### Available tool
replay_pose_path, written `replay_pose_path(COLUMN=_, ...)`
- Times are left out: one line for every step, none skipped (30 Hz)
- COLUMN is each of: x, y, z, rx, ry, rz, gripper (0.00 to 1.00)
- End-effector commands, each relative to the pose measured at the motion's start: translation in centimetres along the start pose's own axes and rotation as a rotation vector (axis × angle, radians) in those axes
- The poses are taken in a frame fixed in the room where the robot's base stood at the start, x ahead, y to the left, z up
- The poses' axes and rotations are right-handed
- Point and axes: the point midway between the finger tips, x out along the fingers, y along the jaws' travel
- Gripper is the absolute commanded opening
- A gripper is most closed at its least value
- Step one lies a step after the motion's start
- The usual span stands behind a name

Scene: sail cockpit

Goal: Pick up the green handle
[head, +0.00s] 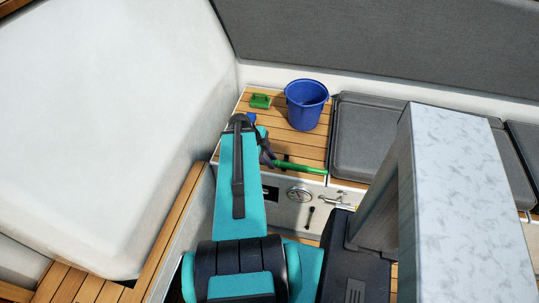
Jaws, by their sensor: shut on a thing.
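The green handle (302,168) is a long thin bar near the front edge of the slatted wooden seat, lying roughly level in the picture and pointing right. My gripper (271,161) is dark and small at the end of my teal arm, at the handle's left end. It is shut on the handle. The fingertips are small and partly hidden by my arm, so the exact grip is hard to see. I cannot tell whether the handle touches the seat.
A blue bucket (306,104) and a small green brush-like object (260,101) stand on the wooden seat (284,137) behind. A small blue item (251,117) is partly hidden by my arm. Grey cushions (365,135) lie right. A white panel (299,212) with a round fitting is below.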

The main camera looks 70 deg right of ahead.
Motion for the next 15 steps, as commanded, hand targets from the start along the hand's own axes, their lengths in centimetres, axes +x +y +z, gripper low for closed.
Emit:
replay_pose_path(x=-0.5, y=0.0, z=-0.3, rx=-0.001, ry=0.001, rz=0.001, gripper=0.0)
replay_pose_path(x=-0.5, y=0.1, z=-0.4, rx=-0.001, ry=0.002, rz=0.002, gripper=0.0)
replay_pose_path(x=-0.4, y=0.2, z=-0.5, rx=0.0, ry=0.001, rz=0.002, gripper=0.0)
replay_pose_path(x=-0.5, y=0.2, z=-0.5, rx=0.0, ry=0.001, rz=0.001, gripper=0.0)
replay_pose_path(x=-0.5, y=0.3, z=-0.6, rx=0.0, ry=0.001, rz=0.001, gripper=0.0)
replay_pose_path(x=-0.5, y=0.4, z=-0.7, rx=0.0, ry=0.001, rz=0.002, gripper=0.0)
replay_pose_path(x=-0.4, y=0.5, z=-0.7, rx=-0.001, ry=0.001, rz=0.002, gripper=0.0)
replay_pose_path(x=-0.4, y=0.5, z=-0.8, rx=-0.001, ry=0.0, rz=0.003, gripper=0.0)
replay_pose_path(x=-0.5, y=0.6, z=-0.8, rx=-0.001, ry=0.0, rz=0.002, gripper=0.0)
replay_pose_path(x=-0.5, y=0.6, z=-0.9, rx=-0.001, ry=-0.001, rz=0.002, gripper=0.0)
replay_pose_path(x=-0.5, y=0.7, z=-0.9, rx=-0.001, ry=-0.001, rz=0.002, gripper=0.0)
replay_pose_path(x=-0.4, y=0.9, z=-1.0, rx=-0.002, ry=-0.001, rz=0.003, gripper=0.0)
replay_pose_path(x=-0.4, y=0.9, z=-1.1, rx=-0.002, ry=-0.001, rz=0.003, gripper=0.0)
replay_pose_path(x=-0.4, y=1.2, z=-1.5, rx=-0.001, ry=-0.001, rz=0.003, gripper=0.0)
replay_pose_path(x=-0.4, y=1.5, z=-1.8, rx=0.0, ry=-0.001, rz=0.003, gripper=0.0)
